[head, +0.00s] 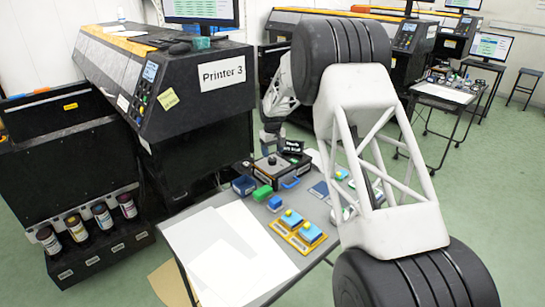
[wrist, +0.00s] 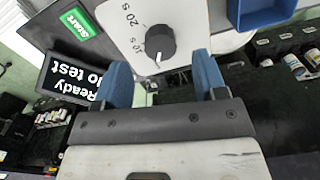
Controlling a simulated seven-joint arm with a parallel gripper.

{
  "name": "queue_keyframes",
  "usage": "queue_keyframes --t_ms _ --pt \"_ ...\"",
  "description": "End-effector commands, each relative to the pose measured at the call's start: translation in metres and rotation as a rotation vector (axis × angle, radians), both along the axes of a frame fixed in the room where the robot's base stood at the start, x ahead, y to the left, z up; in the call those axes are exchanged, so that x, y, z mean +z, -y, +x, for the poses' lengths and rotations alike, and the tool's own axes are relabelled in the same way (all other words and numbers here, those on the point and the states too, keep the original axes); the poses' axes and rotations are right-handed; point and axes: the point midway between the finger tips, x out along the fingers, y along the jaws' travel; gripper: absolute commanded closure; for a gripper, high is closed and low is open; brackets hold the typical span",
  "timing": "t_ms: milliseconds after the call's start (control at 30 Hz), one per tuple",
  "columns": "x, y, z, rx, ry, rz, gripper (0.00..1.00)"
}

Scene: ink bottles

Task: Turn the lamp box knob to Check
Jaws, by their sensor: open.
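The lamp box (head: 288,173) is a dark box with a light top panel on the grey table in the head view. Its round black knob (wrist: 160,43) shows in the wrist view on the light panel (wrist: 196,18). The knob's white mark points toward the bottom of that picture. "10 s" and "20 s" are printed to its left; I cannot read a Check label. My gripper (wrist: 163,78) has its two blue fingers wide apart, with nothing between them. The knob lies just beyond the fingertips, apparently untouched. In the head view my arm partly hides the gripper.
A black display (wrist: 70,80) reading "Ready to test" and a green Start label (wrist: 75,22) are beside the panel. A blue tray (wrist: 262,12) is at upper right. Printer 3 (head: 180,125) stands behind, left.

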Motion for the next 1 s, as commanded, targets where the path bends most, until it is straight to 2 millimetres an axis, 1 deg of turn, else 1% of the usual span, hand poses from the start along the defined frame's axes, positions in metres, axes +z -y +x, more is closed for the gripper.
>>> queue_keyframes --t_ms 33,100,300,800,933,1000 --pt "0.007 0.0 0.0 0.0 0.001 0.001 0.35" --pt "0.015 0.0 0.0 0.0 0.0 0.0 0.35" --pt "0.031 0.0 0.0 0.0 0.0 0.0 0.35" --pt "0.036 0.001 -0.001 -0.001 0.0 0.0 0.35" --pt "0.044 0.005 -0.006 -0.007 0.003 0.001 0.35" --pt "0.052 0.009 -0.011 -0.014 0.007 0.001 0.35"
